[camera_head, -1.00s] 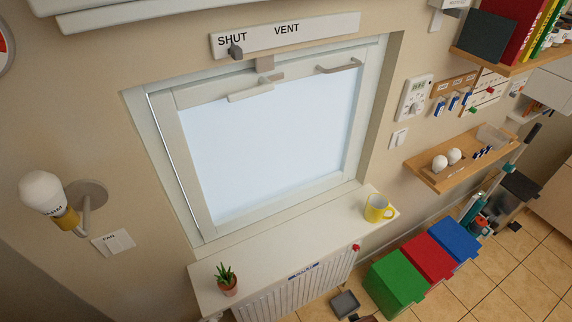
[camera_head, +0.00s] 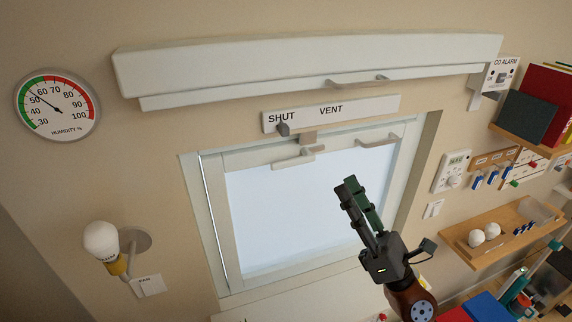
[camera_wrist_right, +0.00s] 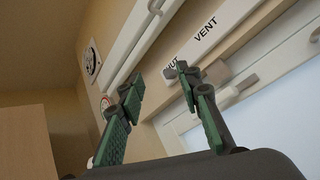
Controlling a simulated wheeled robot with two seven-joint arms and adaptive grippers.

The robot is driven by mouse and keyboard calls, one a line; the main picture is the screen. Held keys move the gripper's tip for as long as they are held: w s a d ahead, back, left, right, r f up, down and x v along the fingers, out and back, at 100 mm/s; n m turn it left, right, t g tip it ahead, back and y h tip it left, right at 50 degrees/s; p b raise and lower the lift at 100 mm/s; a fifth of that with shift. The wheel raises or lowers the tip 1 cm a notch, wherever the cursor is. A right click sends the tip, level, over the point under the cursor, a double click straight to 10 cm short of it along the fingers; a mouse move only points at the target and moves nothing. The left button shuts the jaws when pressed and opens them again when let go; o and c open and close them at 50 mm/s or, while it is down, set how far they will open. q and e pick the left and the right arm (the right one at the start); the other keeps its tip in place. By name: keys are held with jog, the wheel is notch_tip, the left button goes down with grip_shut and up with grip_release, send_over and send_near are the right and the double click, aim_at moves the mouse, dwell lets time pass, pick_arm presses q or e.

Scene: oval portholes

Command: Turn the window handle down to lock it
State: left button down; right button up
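The window (camera_head: 300,205) is closed, with a pale frame and bright pane. A pale grey lever handle (camera_head: 298,158) sits at its top rail, lying nearly along the rail; it also shows in the right wrist view (camera_wrist_right: 238,90). Above it, a strip (camera_head: 350,110) reads SHUT and VENT, with a dark grey knob (camera_head: 283,129) under SHUT. My right gripper (camera_head: 352,185) is in front of the pane, right of and below the handle in the head view, pointing up. In the right wrist view its fingers (camera_wrist_right: 160,85) are apart and empty. My left gripper is not in view.
A long white blind box (camera_head: 300,68) with a grey pull runs above the window. A second grey pull (camera_head: 378,140) is on the window's upper right. A wall lamp (camera_head: 102,242) stands out at left. A wooden shelf (camera_head: 510,235) and a CO alarm (camera_head: 498,75) are at right.

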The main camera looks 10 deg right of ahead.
jog(key=s+a+n+g+y, duration=0.2)
jog(key=a+n+g+y, duration=0.2)
jog(key=a+n+g, duration=0.45)
jog(key=n+t+h, duration=0.2)
jog(key=n+h, duration=0.8)
jog(key=n, duration=0.4)
send_near(287, 165)
jog(key=x, duration=0.4)
jog(key=p+x, duration=0.3)
jog(key=x, duration=0.3)
jog(key=shift+r, duration=0.1)
jog(key=shift+w+a+p, duration=0.15)
jog(key=shift+w+p, duration=0.2)
grip_shut()
